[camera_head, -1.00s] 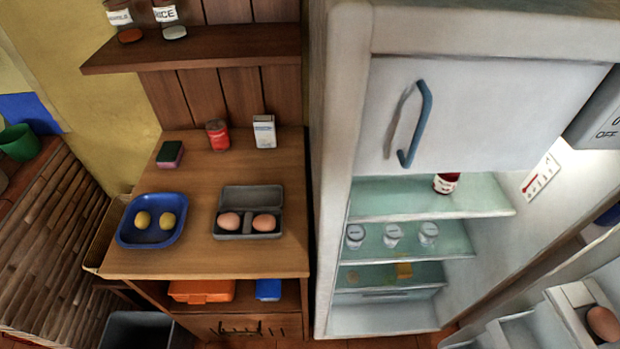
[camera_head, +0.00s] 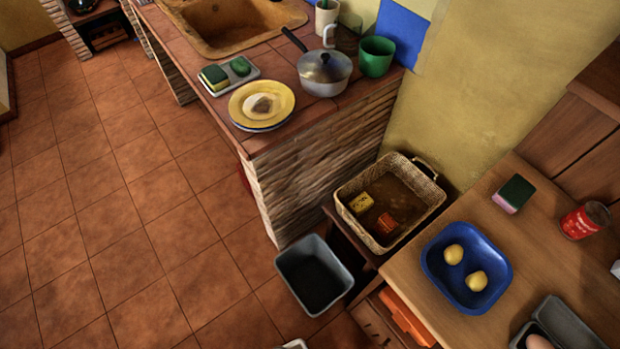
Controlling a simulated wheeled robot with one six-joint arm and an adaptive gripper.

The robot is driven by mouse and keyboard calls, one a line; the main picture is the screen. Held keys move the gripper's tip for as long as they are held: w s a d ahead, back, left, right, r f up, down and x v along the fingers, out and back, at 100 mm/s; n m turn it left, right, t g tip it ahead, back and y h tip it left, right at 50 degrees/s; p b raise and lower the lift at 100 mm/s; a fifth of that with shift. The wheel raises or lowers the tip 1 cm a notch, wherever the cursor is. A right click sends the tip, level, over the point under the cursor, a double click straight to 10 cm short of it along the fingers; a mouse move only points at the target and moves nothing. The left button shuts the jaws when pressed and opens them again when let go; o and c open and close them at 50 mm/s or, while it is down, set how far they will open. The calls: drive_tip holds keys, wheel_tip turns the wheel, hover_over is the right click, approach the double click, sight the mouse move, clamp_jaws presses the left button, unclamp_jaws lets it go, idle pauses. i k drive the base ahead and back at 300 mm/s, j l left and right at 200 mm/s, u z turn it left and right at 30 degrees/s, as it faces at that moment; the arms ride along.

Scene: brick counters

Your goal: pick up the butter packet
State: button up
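I cannot make out a thing that is surely the butter packet. A small yellow block (camera_head: 362,203) lies in the wicker basket (camera_head: 436,196) beside an orange-brown piece (camera_head: 387,222); I cannot tell what either is. My gripper is not in view.
A brick counter (camera_head: 322,165) holds a yellow plate (camera_head: 262,103), a lidded pot (camera_head: 325,70) and a green cup (camera_head: 376,56). A wooden table (camera_head: 545,240) at right holds a blue tray (camera_head: 428,262) with two yellow round things. A grey bin (camera_head: 314,274) stands on the floor. Tiled floor at left is clear.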

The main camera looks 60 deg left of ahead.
sight(358, 205)
drive_tip(key=u, duration=1.2)
drive_tip(key=i+j+z, duration=0.3)
drive_tip(key=j+z, duration=0.25)
drive_tip(key=j, duration=0.2)
drive_tip(key=i+j+z, duration=0.1)
drive_tip(key=j+z, duration=0.2)
drive_tip(key=u, duration=0.25)
drive_tip(key=j+z, duration=0.1)
drive_tip(key=z, duration=0.15)
